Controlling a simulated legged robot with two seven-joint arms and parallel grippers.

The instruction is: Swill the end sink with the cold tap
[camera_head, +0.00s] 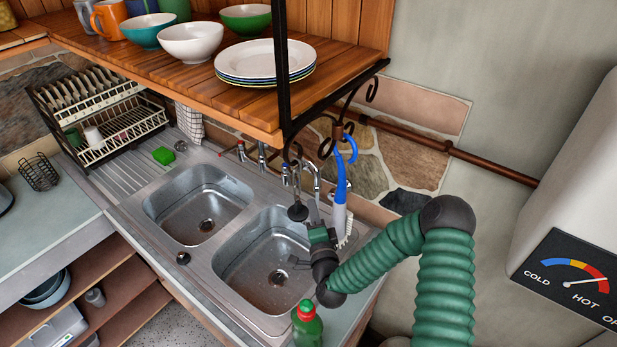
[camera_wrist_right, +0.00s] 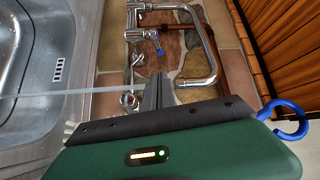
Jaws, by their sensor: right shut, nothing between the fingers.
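The end sink (camera_head: 235,265) is the right-hand steel bowl in the head view, with its drain showing. Its taps (camera_head: 290,178) stand at the wall behind it, partly hidden by the shelf bracket. In the right wrist view a lever with a blue end (camera_wrist_right: 158,48) is beside a curved chrome spout (camera_wrist_right: 208,55). A thin pale line, which looks like a water stream, crosses that view below the spout, over the steel bowl (camera_wrist_right: 45,60). My right gripper (camera_head: 313,212) is shut and empty, near the spout; its fingers show in the wrist view (camera_wrist_right: 157,90). My left gripper is out of view.
A shelf (camera_head: 190,75) with crockery overhangs the taps. A blue-handled brush (camera_head: 340,205) hangs beside my right gripper. A green bottle (camera_head: 307,328) stands at the sink's front edge. The other bowl (camera_head: 185,205), green sponge (camera_head: 163,155) and dish rack (camera_head: 130,130) are left.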

